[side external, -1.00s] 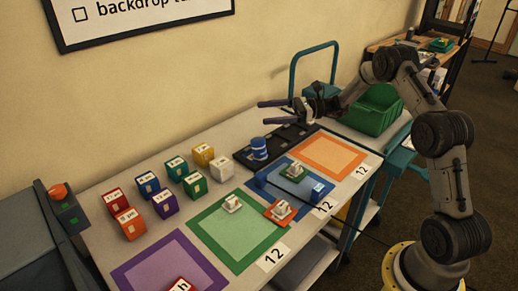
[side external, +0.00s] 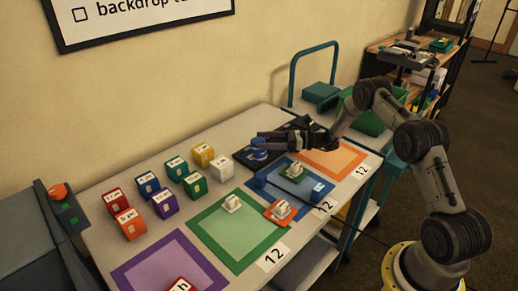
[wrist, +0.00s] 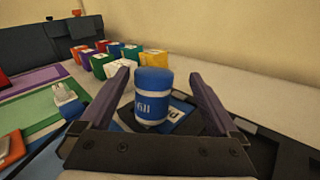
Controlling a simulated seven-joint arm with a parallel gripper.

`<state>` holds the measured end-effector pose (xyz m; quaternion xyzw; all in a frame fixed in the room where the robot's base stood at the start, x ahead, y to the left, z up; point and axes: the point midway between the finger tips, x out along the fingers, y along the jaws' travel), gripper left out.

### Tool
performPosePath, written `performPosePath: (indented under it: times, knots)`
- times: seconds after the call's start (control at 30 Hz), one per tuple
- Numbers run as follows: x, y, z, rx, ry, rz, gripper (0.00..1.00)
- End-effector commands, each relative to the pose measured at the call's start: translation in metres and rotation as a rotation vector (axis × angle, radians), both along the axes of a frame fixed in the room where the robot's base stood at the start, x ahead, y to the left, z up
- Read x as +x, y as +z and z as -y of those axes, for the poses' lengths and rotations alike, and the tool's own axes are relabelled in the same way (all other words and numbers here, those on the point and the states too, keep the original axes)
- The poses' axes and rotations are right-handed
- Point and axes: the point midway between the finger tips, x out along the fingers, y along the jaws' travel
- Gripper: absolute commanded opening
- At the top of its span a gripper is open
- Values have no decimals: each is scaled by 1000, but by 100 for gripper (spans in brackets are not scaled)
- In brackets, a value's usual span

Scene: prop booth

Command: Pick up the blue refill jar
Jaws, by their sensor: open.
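The blue refill jar (wrist: 152,96) stands upright on a black tray (wrist: 262,150), with a blue lid and a white-lettered blue body. In the side view the jar (side external: 259,154) is partly hidden by my gripper (side external: 268,142). In the wrist view my gripper (wrist: 158,85) is open, with one finger on each side of the jar and a visible gap on both sides.
Several coloured labelled blocks (side external: 162,203) stand left of the jar. Framed coloured mats, including a green one (side external: 233,240) and an orange one (side external: 335,158), lie in front. Small white pieces (side external: 231,202) stand on some mats. A wall rises behind the table.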

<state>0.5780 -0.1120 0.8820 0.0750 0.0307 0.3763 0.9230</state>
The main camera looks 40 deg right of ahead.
Motion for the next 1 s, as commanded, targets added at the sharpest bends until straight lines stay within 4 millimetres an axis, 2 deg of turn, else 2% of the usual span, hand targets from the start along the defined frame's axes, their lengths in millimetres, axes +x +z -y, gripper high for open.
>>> performPosePath:
  times: [0.4, 0.73, 1.0]
  knots:
    - [28, -1, -39, 0, 3, 1, 96]
    - [33, -1, -43, 0, 1, 0, 96]
    - [33, 0, -43, 0, 1, 0, 48]
